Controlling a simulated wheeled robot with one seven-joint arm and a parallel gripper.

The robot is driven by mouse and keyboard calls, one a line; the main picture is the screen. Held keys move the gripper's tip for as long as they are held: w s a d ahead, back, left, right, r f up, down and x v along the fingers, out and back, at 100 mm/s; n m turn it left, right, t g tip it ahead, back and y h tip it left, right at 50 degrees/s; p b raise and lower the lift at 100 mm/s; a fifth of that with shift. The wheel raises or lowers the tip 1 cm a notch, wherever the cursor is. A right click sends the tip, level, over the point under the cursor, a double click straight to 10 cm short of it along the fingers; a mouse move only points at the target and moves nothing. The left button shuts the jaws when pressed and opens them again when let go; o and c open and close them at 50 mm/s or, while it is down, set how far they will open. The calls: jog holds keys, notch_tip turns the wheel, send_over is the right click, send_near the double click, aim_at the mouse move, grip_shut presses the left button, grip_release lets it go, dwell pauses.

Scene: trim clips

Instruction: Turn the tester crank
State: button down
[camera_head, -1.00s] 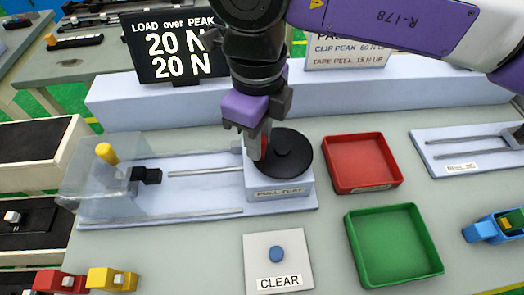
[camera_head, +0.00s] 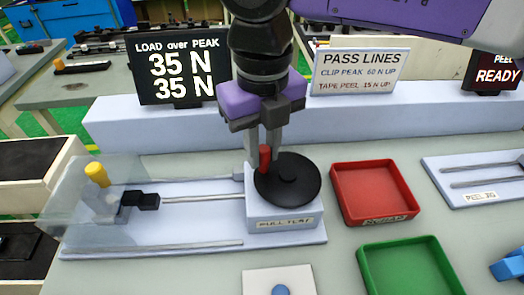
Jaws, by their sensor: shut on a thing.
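The tester (camera_head: 190,245) is a pale blue base labelled PULL TEST. Its crank is a black round disc (camera_head: 295,185) with an upright red handle (camera_head: 265,158) at its left edge. My gripper (camera_head: 264,152) comes down from above and is shut on the red handle. A rod runs left from the crank block to a black clamp (camera_head: 138,200) beside a clear cover with a yellow knob (camera_head: 96,174). The display (camera_head: 178,68) reads 35 N over 35 N.
A red tray (camera_head: 375,190) and a green tray (camera_head: 408,270) lie right of the crank. A sign (camera_head: 358,70) reads PASS LINES, clip peak 60 N up. A peel jig (camera_head: 478,180) is at the right. A CLEAR button plate (camera_head: 278,284) is in front.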

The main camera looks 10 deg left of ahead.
dwell(0.4)
jog(key=c, duration=1.3)
grip_release()
jog(key=shift+o, duration=0.2)
jog(key=shift+r, duration=0.1)
notch_tip(320, 180, up, 8)
jog(key=shift+f, duration=0.2)
